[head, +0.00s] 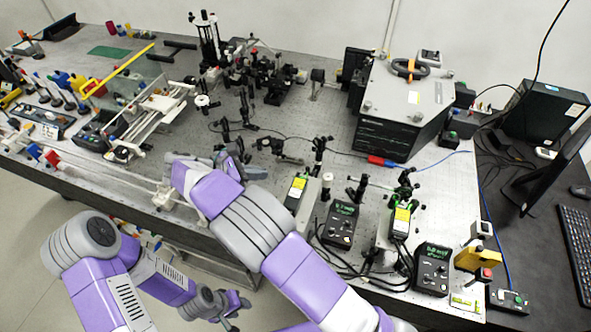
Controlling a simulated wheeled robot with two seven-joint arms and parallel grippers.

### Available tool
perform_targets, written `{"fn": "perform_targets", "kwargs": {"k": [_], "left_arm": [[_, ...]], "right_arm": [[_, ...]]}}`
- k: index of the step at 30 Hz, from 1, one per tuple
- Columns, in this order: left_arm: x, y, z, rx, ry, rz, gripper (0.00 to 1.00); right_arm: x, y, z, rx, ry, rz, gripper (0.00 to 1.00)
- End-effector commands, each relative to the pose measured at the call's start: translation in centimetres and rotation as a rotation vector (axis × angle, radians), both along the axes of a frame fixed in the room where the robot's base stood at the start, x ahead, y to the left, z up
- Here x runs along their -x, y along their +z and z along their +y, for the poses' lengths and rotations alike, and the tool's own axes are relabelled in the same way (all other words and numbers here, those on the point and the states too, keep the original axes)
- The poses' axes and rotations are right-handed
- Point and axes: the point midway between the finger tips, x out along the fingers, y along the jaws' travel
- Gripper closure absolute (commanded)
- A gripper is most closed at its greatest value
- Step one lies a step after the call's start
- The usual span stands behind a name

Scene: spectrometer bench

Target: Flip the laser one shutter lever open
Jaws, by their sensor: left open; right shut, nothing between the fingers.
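Two laser heads with yellow labels stand at the front of the optical bench, one left (298,188) and one right (400,221). I cannot tell which is laser one, and no shutter lever is clear at this size. My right gripper (240,152) is shut and empty over the bench, left of and behind the left laser head, apart from it. My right forearm crosses the bench front just left of that laser. My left gripper (234,306) is open and empty, low in front of the bench, below its top.
Black control boxes stand beside the lasers, one left (341,224) and one right (432,268), with cables in front. Small optic posts crowd the bench behind. A large grey instrument (405,105) stands at the back right. A dark desk with a keyboard (575,235) is at right.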

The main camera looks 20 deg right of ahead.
Motion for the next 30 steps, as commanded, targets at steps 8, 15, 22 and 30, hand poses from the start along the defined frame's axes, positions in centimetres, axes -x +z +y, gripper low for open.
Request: {"fn": "perform_targets", "kwargs": {"k": [8, 15, 22, 30], "left_arm": [[0.0, 0.0, 0.0, 0.000, 0.000, 0.000, 0.57], [0.0, 0.3, 0.0, 0.000, 0.000, 0.000, 0.57], [0.0, 0.5, 0.0, 0.000, 0.000, 0.000, 0.57], [0.0, 0.5, 0.0, 0.000, 0.000, 0.000, 0.57]], "right_arm": [[-0.8, -3.1, -4.8, 0.003, -0.004, 0.004, 1.00], [-1.6, -4.8, -8.7, 0.000, -0.003, -0.001, 1.00], [-2.1, -4.9, -10.9, -0.001, -0.001, -0.001, 1.00], [-2.1, -5.0, -11.2, 0.000, -0.001, -0.001, 1.00]]}}
